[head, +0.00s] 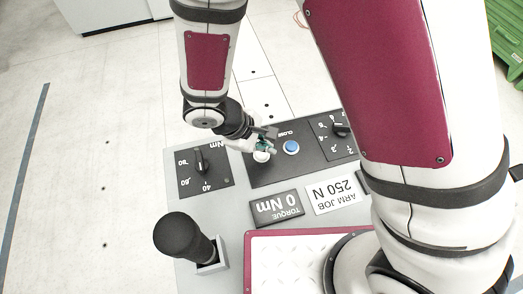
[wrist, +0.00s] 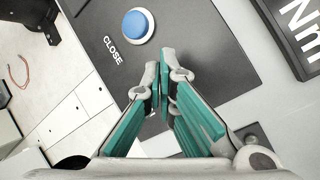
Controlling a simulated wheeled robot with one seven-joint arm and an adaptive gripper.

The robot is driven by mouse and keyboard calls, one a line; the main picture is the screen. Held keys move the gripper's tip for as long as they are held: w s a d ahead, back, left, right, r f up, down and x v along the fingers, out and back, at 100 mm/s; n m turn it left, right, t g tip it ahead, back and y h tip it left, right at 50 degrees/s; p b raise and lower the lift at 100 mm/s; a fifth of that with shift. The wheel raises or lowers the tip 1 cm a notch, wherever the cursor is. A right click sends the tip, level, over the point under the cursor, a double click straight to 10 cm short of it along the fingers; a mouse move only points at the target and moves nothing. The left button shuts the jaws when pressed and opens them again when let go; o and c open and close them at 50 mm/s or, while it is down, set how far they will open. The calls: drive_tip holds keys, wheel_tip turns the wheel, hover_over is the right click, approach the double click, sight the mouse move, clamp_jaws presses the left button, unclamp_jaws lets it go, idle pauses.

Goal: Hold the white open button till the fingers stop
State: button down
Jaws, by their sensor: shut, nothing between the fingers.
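The white open button (head: 261,156) sits on a dark panel (head: 318,160), just left of the blue button (head: 291,147) marked CLOSE. My gripper (head: 268,149) is shut and empty, with its fingertips at the white button in the head view. Whether the tips touch or press it I cannot tell. In the wrist view my gripper (wrist: 163,78) points down over the dark panel, and its green-padded fingers hide most of what lies under them. The blue button (wrist: 138,26) shows clear beyond the tips there.
A torque display (head: 277,207) reads 0 Nm and an arm job plate (head: 334,194) reads 250 N. Dials (head: 201,163) flank the buttons. A black-knobbed lever (head: 182,238) stands at the near left. A green crate (head: 506,38) is at the far right.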

sight(266, 155)
wheel_tip(266, 155, up, 5)
drive_tip(key=p, duration=0.3)
drive_tip(key=shift+f, duration=0.15)
drive_tip(key=shift+p, duration=0.3)
drive_tip(key=shift+r, duration=0.2)
drive_tip(key=s+d+r+m+y, duration=0.1)
drive_tip(key=d+r+m, duration=0.4)
drive_tip(key=r, duration=0.4)
drive_tip(key=s+d+r+m+y, duration=0.1)
drive_tip(key=d+r+m, duration=0.1)
drive_tip(key=d+r, duration=0.6)
drive_tip(key=s+d+r+m+t+y, duration=0.1)
drive_tip(key=s+d+r+m, duration=0.1)
drive_tip(key=s+r, duration=0.3)
drive_tip(key=s+d+r+m+t+y+p, duration=0.1)
drive_tip(key=s+d+r+m+y, duration=0.1)
drive_tip(key=s+r+m, duration=0.2)
drive_tip(key=shift+s+d+r, duration=0.2)
drive_tip(key=shift+s+r, duration=0.9)
drive_tip(key=shift+s, duration=0.6)
